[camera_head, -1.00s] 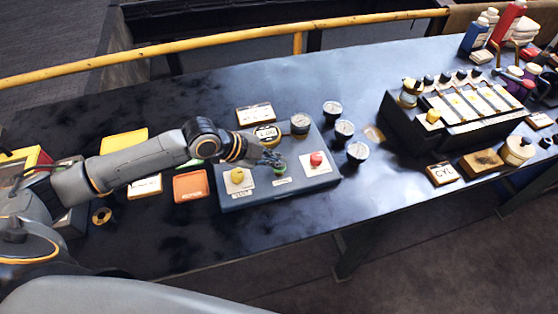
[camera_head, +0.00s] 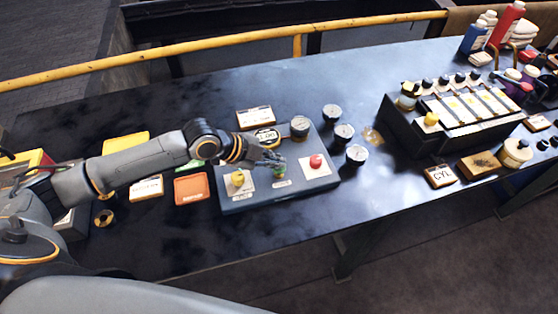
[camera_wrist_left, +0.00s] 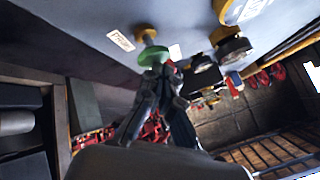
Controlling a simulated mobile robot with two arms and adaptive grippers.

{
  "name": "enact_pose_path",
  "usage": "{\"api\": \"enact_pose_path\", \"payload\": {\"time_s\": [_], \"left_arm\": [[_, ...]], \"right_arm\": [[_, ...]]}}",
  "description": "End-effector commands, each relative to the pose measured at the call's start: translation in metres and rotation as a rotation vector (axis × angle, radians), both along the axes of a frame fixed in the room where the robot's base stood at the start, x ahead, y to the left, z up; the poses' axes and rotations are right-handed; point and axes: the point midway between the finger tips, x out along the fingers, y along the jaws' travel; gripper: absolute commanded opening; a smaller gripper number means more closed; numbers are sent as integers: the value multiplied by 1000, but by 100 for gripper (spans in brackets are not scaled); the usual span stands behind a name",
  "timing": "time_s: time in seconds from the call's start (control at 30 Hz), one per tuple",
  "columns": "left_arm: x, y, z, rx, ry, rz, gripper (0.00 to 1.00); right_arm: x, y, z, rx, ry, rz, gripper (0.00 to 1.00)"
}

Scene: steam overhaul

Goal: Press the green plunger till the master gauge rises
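The green plunger (camera_head: 280,172) stands on a low blue-grey panel (camera_head: 262,198), between a yellow plunger (camera_head: 238,178) and a red plunger (camera_head: 316,161). My left gripper (camera_head: 276,159) is right at the top of the green plunger. In the left wrist view the fingertips (camera_wrist_left: 160,72) are close together and look shut, beside the green cap (camera_wrist_left: 152,56), with nothing held between them. Whether they touch it I cannot tell. A round gauge (camera_head: 300,125) stands at the panel's back edge; its needle is too small to read. My right gripper is out of view.
Several dark round gauges (camera_head: 343,132) stand just right of the panel. An orange tray (camera_head: 191,188) and small signs lie to its left. A dark rack (camera_head: 440,128) stands further right. The table front below the panel is clear.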

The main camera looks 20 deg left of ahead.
Motion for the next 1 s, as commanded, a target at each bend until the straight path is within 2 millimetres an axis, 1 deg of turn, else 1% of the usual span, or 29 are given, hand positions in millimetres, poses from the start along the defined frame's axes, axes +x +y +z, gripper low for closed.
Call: {"api": "enact_pose_path", "payload": {"time_s": [0.03, 0.27, 0.7, 0.77, 1.0], "left_arm": [[-1, 1, 4, 4, 6, 1, 0], [0, 1, 18, 3, 2, 1, 0], [1, 1, 23, 0, -2, 0, 0], [1, 1, 27, 0, -2, 0, 0], [1, 1, 52, 0, -2, 1, 0]], "right_arm": [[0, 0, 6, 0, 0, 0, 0], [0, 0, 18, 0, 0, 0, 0], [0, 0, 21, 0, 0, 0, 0], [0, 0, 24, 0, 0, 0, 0], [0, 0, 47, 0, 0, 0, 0]]}}
